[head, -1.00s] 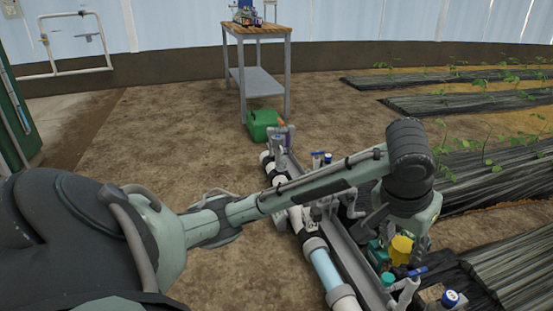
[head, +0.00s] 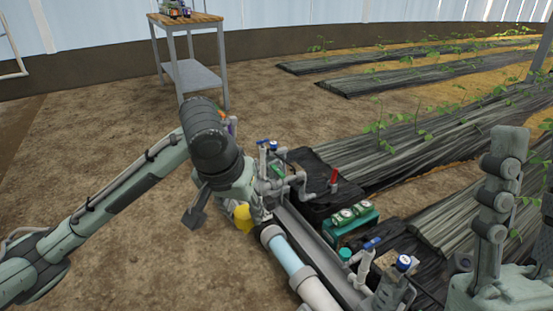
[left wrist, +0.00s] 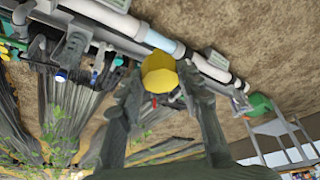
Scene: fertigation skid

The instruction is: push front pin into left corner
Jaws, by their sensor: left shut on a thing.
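My left gripper (head: 240,200) is shut on a yellow rounded piece (head: 243,217), held at the left side of the pipe skid. In the left wrist view the same yellow piece (left wrist: 160,72) sits between the two dark fingers, overlapping the pipe behind it. The skid's pipe (head: 318,291) is white with a light blue section (head: 287,254), lying along a grey rail (head: 318,245). I cannot make out a front pin or a left corner. My right arm stands upright at the right edge; its gripper is not visible.
A wooden-topped table (head: 185,19) is behind. Bare soil lies left; plant beds lie right.

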